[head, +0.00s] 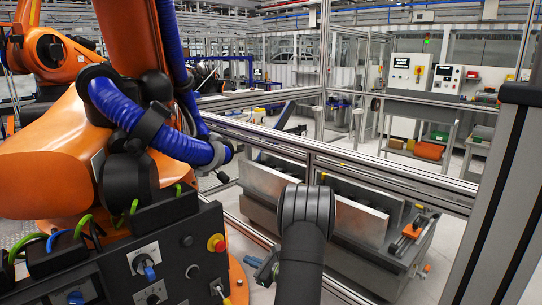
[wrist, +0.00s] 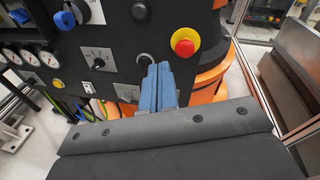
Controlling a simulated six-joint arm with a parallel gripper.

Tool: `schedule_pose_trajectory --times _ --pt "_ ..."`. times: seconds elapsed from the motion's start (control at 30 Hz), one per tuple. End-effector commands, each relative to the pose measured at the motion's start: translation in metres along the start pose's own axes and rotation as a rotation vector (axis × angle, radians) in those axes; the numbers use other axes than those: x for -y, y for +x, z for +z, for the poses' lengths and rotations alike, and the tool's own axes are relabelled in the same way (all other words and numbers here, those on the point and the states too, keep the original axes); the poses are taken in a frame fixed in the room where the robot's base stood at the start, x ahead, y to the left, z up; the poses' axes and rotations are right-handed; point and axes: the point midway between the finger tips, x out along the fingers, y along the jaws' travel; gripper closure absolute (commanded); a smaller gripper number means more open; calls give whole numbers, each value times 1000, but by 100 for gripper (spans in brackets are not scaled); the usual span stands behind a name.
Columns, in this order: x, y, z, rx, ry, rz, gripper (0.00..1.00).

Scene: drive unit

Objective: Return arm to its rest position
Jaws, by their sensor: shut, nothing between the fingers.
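My gripper (wrist: 159,68) shows in the wrist view as two blue fingers pressed side by side, with nothing between them. The fingers overlap the lower part of a black control panel (wrist: 115,35) in that view; I cannot tell whether they touch it. In the head view my dark arm link (head: 303,250) rises at bottom centre, right of the same panel (head: 190,255).
The panel carries a red emergency-stop button (wrist: 185,42), knobs and gauges (wrist: 30,57). A large orange robot (head: 50,165) with a blue hose (head: 140,120) stands at left. Metal rails (head: 400,180) and a grey bin with plates (head: 360,222) lie right of my arm.

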Motion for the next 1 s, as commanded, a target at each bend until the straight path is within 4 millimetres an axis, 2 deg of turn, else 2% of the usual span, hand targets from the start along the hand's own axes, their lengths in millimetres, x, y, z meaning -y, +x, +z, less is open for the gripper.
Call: schedule_pose_trajectory --times 0.4,1.0 --pt "-13 -30 45 -66 -160 98 100" --pt "-42 -80 94 -174 -394 236 100"
